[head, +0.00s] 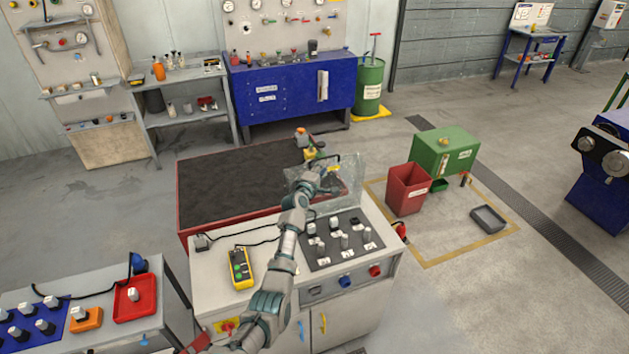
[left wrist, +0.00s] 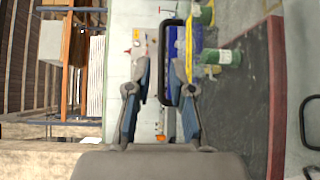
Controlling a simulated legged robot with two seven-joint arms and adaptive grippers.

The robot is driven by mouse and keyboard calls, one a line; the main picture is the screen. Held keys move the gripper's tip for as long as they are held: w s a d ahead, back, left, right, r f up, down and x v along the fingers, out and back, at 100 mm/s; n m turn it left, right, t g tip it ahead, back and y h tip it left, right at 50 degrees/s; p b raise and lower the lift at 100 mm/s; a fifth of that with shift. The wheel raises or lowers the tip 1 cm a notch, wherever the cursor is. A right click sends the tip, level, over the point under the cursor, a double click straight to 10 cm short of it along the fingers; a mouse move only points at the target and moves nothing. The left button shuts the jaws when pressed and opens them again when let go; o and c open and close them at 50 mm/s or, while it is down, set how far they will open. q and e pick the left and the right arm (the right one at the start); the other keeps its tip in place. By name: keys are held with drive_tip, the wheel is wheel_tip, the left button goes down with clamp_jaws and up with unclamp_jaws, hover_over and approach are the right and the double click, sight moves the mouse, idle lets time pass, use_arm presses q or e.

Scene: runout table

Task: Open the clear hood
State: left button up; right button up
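The clear hood (head: 350,174) is a see-through panel standing at the back of the pale control console (head: 220,275), beside the table's dark bed. My left arm reaches over the console, and my left gripper (head: 331,180) is at the hood, partly seen through or against it. In the left wrist view my left gripper (left wrist: 160,64) is open, with its two fingers apart. A black bar handle (left wrist: 163,62) shows between and beyond the fingertips, closer to the right finger. I cannot tell whether they touch. The clear panel is hard to make out there. My right gripper is not in view.
The console top carries several switches (head: 342,240) and a yellow pendant (head: 240,268) on a cable. A red-edged table with a dark bed (head: 230,185) lies behind. A red bin (head: 407,189) and a green box (head: 446,151) stand on the floor at right.

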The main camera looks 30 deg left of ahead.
use_arm(q)
drive_tip(key=s+d, duration=0.1)
drive_tip(key=s, duration=0.7)
drive_tip(key=shift+d+r, duration=0.25)
drive_tip(key=shift+w+a, duration=0.1)
drive_tip(key=shift+f, duration=0.1)
